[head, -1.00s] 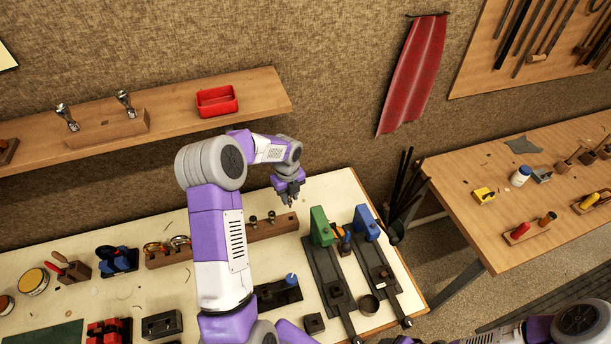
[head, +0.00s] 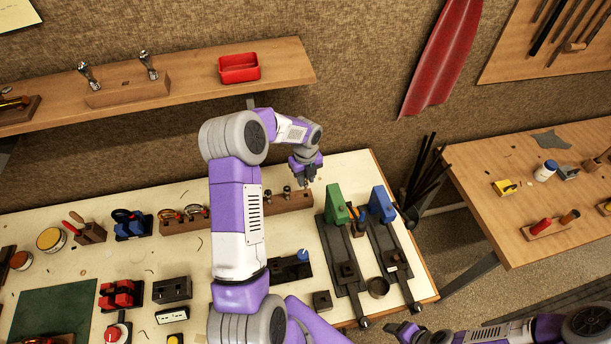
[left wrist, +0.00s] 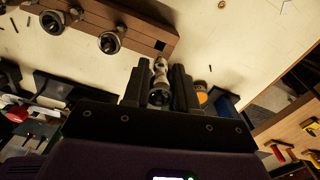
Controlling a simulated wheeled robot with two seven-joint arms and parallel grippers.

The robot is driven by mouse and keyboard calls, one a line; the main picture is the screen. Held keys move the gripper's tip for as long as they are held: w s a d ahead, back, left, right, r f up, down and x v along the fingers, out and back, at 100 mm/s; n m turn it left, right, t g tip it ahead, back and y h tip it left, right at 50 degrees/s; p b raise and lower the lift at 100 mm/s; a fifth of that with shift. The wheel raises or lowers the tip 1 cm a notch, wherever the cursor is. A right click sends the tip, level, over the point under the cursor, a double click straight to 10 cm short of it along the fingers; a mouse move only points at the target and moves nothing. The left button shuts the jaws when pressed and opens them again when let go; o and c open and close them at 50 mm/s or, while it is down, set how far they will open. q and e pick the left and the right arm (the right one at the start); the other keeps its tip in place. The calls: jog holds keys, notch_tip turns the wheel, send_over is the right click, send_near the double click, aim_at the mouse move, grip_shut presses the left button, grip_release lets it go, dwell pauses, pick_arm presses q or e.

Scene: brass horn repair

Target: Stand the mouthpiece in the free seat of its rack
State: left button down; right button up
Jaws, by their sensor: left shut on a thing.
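My left gripper (head: 308,182) is shut on a metal mouthpiece (left wrist: 160,72), which shows between its fingers in the left wrist view. In the head view it hangs close to the right end of a brown wooden rack (head: 298,203). The rack also shows in the left wrist view (left wrist: 135,33), up and left of the fingers. The held mouthpiece looks apart from the rack.
Green (head: 336,203) and blue (head: 381,204) clamp-like tools stand right of the rack. A dark holder with a blue-topped piece (head: 303,254) lies in front. A wall shelf (head: 195,88) with a red tray (head: 239,69) is behind. Bare tabletop shows behind the rack.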

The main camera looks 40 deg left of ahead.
aim_at(306, 188)
pick_arm(q)
jog(key=shift+f+b, duration=0.55)
jog(key=shift+f, duration=0.6)
dwell(0.8)
jog(key=shift+f+b, duration=1.1)
jog(key=shift+f, duration=0.75)
jog(key=c, duration=0.8)
grip_release()
jog(key=shift+r, duration=0.15)
notch_tip(306, 188, up, 7)
jog(key=shift+r, duration=0.2)
